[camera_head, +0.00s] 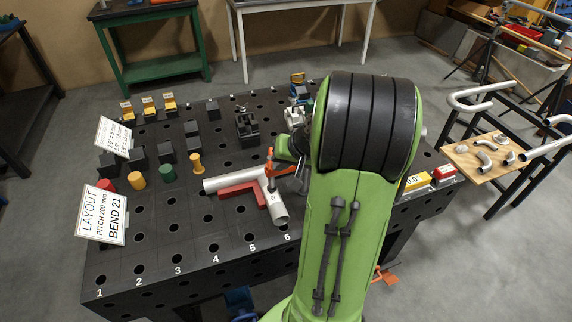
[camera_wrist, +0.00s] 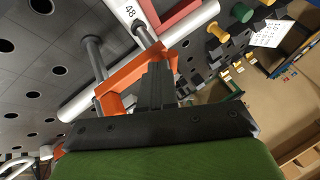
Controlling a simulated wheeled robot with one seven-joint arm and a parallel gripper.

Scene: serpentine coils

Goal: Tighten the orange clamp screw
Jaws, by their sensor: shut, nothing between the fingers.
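The orange clamp (camera_head: 271,167) stands on the perforated black table against white pipe (camera_head: 277,207) and the red angle piece (camera_head: 240,188). In the wrist view, the clamp's orange frame (camera_wrist: 135,69) lies just beyond my fingers, with a grey rod (camera_wrist: 146,14) reaching to the pipe (camera_wrist: 180,42). Another grey rod with a round end (camera_wrist: 93,44) runs beside it. I cannot tell which rod is the screw. My gripper (camera_wrist: 158,70) is shut and empty, its fingertips close to the orange frame; contact is unclear. In the head view my arm largely hides the gripper.
Black blocks and a dark fixture (camera_head: 246,125) stand farther back. A layout sign (camera_head: 101,214) is at the left edge. The table's front left is clear.

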